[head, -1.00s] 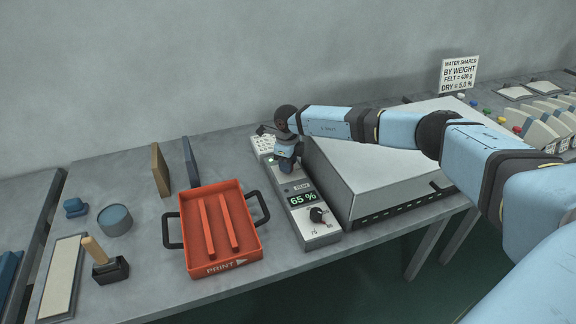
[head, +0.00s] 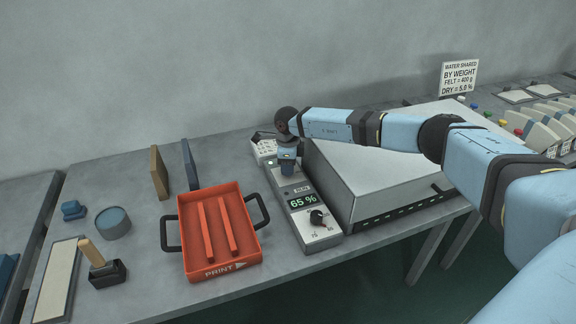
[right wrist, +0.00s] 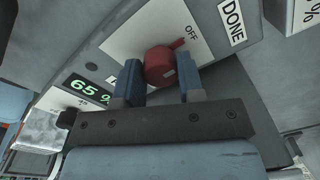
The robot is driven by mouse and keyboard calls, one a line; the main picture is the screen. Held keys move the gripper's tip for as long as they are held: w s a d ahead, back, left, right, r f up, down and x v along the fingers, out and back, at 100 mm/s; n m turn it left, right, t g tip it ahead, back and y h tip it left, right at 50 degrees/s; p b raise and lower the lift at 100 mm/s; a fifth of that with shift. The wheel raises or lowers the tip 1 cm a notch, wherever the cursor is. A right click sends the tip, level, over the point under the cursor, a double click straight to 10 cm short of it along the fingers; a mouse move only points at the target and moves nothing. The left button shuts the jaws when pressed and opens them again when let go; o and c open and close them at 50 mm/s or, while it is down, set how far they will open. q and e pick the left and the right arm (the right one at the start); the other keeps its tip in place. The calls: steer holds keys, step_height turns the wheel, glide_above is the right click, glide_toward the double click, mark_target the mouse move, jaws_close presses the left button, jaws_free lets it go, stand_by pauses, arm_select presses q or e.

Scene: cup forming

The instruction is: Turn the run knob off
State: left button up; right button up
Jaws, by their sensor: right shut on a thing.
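The run knob (right wrist: 160,66) is red and sits on a pale plate of the control panel (right wrist: 128,42) in the right wrist view. Its pointer is at the upper right, close to the OFF label (right wrist: 190,33). My right gripper (right wrist: 158,82) has its two blue fingers on either side of the knob and is shut on it. In the head view my right gripper (head: 287,162) is over the far part of the panel (head: 320,237) and hides the knob. My left gripper is not in view.
The panel shows 65 % and has a black dial (head: 317,217) at its near end. A large pale box (head: 385,160) stands right of the panel. An orange tray (head: 259,238) is to the left. A DONE label (right wrist: 232,20) is past the knob.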

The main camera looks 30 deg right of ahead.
steer(key=o, duration=0.9)
steer(key=shift+r, duration=0.1)
step_height(320, 180, up, 14)
steer(key=shift+s+a+f, duration=0.1)
steer(key=shift+s+f, duration=0.05)
